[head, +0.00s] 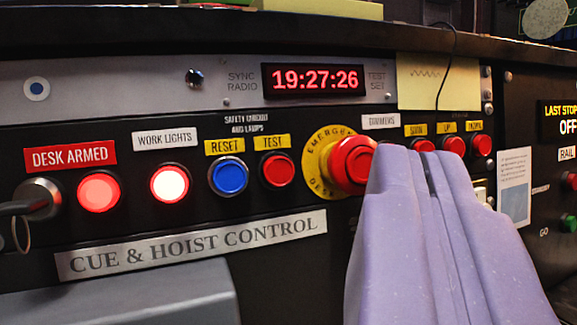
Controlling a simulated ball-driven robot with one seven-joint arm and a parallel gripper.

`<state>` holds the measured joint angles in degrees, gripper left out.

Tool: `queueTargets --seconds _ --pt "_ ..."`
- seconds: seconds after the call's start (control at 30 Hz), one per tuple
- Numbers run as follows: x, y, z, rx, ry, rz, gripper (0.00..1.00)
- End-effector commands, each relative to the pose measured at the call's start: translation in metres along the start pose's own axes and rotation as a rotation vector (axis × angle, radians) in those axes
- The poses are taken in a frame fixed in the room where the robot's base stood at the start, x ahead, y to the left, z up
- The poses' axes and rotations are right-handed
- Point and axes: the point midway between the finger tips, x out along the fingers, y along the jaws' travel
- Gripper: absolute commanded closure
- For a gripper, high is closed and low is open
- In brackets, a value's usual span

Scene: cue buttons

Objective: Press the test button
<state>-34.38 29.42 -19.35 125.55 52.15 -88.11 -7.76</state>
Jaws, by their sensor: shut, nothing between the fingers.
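The test button (278,170) is a red round button on the black panel, under a yellow label (272,141) that reads TEST. It stands just right of the blue reset button (229,176) and left of the big red emergency button (352,161) on its yellow ring. My gripper (405,150) is the lavender pair of fingers at the lower right, shut and empty.
A lit red DESK ARMED lamp (99,192) and a lit white WORK LIGHTS lamp (169,184) are at the left, beside a key switch (38,199). A grey box (120,297) stands at the lower left. A yellow note (437,82) hangs above my gripper.

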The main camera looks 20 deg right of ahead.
Motion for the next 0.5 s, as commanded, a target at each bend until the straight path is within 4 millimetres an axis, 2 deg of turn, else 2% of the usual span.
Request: queueTargets --seconds 0.17,0.5 --pt "0.007 -0.005 0.005 0.0 0.0 0.0 1.0" --pt "0.039 -0.029 0.028 0.001 0.0 0.0 1.0"
